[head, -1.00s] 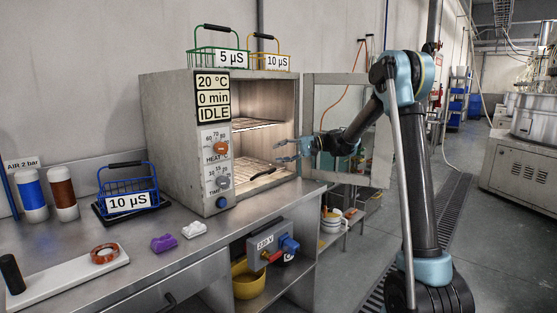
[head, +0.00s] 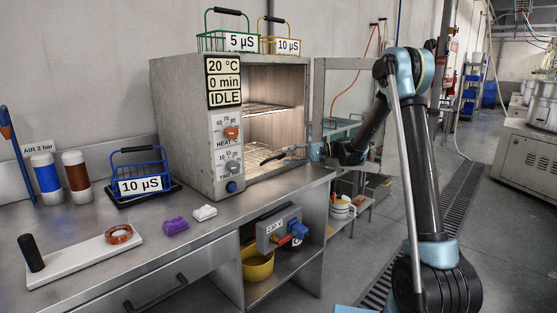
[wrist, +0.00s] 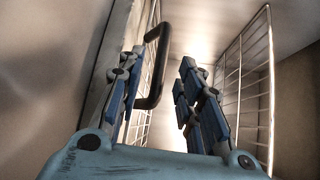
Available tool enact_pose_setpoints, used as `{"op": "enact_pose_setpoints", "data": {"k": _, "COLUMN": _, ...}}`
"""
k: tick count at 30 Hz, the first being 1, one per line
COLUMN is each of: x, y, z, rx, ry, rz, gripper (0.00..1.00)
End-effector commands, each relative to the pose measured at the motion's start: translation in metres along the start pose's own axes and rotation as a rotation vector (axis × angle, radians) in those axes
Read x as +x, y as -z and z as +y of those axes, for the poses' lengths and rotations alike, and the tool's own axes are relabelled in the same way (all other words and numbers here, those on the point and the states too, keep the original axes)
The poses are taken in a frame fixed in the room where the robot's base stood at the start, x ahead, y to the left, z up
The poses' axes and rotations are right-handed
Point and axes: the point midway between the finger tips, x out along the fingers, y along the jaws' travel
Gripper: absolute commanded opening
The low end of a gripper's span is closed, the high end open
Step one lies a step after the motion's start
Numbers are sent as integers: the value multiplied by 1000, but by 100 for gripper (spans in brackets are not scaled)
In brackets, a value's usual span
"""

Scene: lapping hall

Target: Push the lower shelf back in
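The grey oven (head: 181,125) stands open on the bench. Inside are an upper wire shelf (head: 266,108) and a lower wire shelf, with a black handle (head: 271,159) at the lower shelf's front. My gripper (head: 290,155) is at the oven's open front, close by this handle. In the wrist view my gripper (wrist: 157,88) is open, with blue-padded fingers apart. The black handle (wrist: 157,70) shows beyond and between them, nearer the left finger. The lower shelf (wrist: 143,125) lies behind it at left; the upper shelf (wrist: 245,75) is at right. I cannot tell whether the gripper touches the handle.
The oven door (head: 345,85) is swung open at right, behind my arm. Wire baskets, green (head: 226,41) and yellow (head: 280,45), stand on the oven top. A blue basket (head: 141,172), a purple lump (head: 175,226) and a white lump (head: 204,213) are on the bench.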

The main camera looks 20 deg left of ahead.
Motion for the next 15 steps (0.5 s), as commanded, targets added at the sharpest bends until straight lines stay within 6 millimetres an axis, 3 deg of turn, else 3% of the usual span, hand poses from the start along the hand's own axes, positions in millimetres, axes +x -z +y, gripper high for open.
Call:
{"op": "enact_pose_setpoints", "data": {"k": 6, "x": 32, "y": -1, "z": 0, "rx": -1, "ry": -1, "rz": -2, "gripper": 33}}
{"op": "enact_pose_setpoints", "data": {"k": 15, "x": 51, "y": 0, "z": 0, "rx": 0, "ry": -1, "rz": 0, "gripper": 33}}
